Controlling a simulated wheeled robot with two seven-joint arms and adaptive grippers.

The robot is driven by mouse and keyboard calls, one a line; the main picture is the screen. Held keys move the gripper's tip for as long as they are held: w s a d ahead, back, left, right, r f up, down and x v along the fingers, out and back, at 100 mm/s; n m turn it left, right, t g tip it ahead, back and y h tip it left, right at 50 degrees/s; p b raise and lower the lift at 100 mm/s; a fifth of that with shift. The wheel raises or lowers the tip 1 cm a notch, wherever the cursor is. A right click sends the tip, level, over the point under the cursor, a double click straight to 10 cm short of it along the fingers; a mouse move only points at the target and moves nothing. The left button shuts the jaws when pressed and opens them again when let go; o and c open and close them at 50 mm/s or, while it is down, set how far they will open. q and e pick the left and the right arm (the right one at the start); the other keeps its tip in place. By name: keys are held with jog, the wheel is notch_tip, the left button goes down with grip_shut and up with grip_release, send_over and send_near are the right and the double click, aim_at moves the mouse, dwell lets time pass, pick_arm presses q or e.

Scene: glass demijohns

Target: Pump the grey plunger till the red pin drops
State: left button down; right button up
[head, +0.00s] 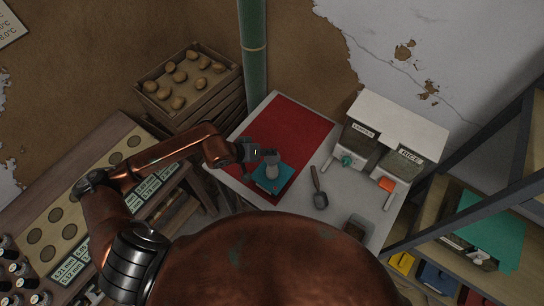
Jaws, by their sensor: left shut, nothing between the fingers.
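A teal block-like device (283,182) sits on the white table at the lower edge of a red mat (290,125). A pale grey plunger knob (272,171) stands on top of it. My left gripper (268,153) reaches in from the left, shut and empty, just above and behind the knob in the picture. I cannot tell whether its fingertips touch the knob. No red pin can be made out; it may be hidden or too small against the red mat. My right gripper is not in view.
Two dispensers stand at the right, one labelled RICE (403,162). A dark scoop (319,195) and a small container (356,227) lie nearer. A crate of round brown items (190,105) stands behind left. A green pipe (253,50) rises behind the table. The red mat's far part is clear.

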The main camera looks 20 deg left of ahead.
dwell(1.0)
pick_arm(q)
jog(key=shift+f+b, duration=0.45)
jog(key=shift+b, duration=0.45)
jog(key=shift+f, duration=0.1)
